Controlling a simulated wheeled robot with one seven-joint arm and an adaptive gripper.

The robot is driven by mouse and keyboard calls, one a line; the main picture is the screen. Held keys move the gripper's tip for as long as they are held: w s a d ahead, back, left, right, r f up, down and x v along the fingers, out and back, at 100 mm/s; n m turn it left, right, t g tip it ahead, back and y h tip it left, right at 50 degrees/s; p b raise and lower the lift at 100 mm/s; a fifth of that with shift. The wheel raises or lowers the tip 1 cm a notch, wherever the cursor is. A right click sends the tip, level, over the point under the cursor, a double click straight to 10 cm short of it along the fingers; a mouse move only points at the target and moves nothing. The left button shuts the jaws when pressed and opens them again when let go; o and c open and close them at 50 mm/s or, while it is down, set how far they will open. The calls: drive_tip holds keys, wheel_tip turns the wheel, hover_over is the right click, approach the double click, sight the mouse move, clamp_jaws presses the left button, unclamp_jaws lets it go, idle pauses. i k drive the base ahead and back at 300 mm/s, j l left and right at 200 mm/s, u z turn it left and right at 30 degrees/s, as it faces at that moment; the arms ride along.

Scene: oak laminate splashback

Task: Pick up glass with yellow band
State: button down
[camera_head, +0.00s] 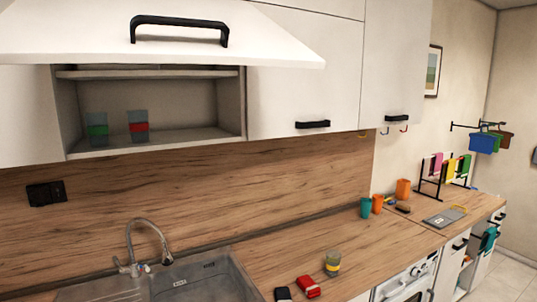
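The glass with the yellow band (332,263) stands upright on the wooden countertop, right of the sink and near the front edge. It is clear, with the yellow band around its lower part. My gripper is not in view.
Red (307,287) and dark (283,294) items lie left of the glass, by the sink (190,283). Teal (365,207) and orange cups (403,189) stand farther back. Above, a raised cabinet door (150,40) opens on green-banded (97,128) and red-banded (138,127) glasses.

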sight(333, 260)
drive_tip(key=i+z, duration=0.25)
drive_tip(key=i, duration=0.15)
drive_tip(key=i+j+z, duration=0.25)
drive_tip(key=i, duration=0.15)
drive_tip(key=i+j+z, duration=0.25)
drive_tip(key=i, duration=0.15)
drive_tip(key=l, duration=0.1)
